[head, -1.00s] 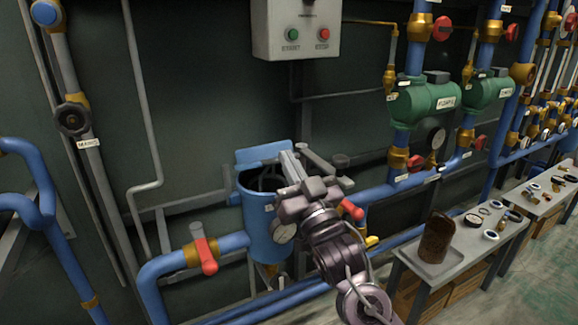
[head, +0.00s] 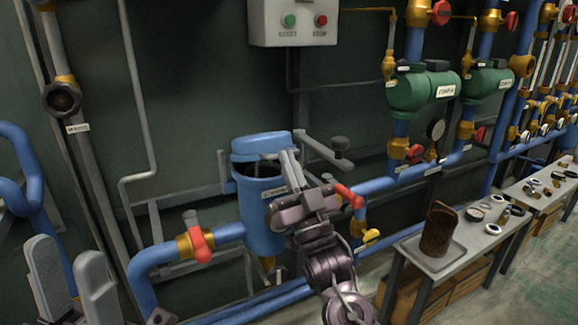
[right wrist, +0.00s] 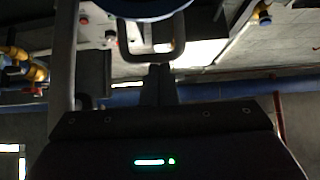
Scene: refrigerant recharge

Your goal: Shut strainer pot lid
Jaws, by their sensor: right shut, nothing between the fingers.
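The blue strainer pot (head: 262,222) stands against the wall in the middle of the head view. Its blue lid (head: 262,145) is tilted above the rear of the rim, with a dark gap to the pot's mouth. My right gripper (head: 288,156) is shut and empty, its fingertips over the right side of the mouth, near the lid's edge. In the right wrist view, the shut fingers (right wrist: 160,72) point at a dark loop-shaped handle (right wrist: 152,50) below a round blue edge (right wrist: 145,7). I cannot tell if they touch. My left gripper (head: 67,250) is open and empty at the lower left.
A swing clamp arm with a dark knob (head: 339,145) is right of the lid. Red-handled valves sit left (head: 201,246) and right (head: 349,196) of the pot. A bench with a tray (head: 428,258) holding a brown strainer basket (head: 438,230) stands at the right.

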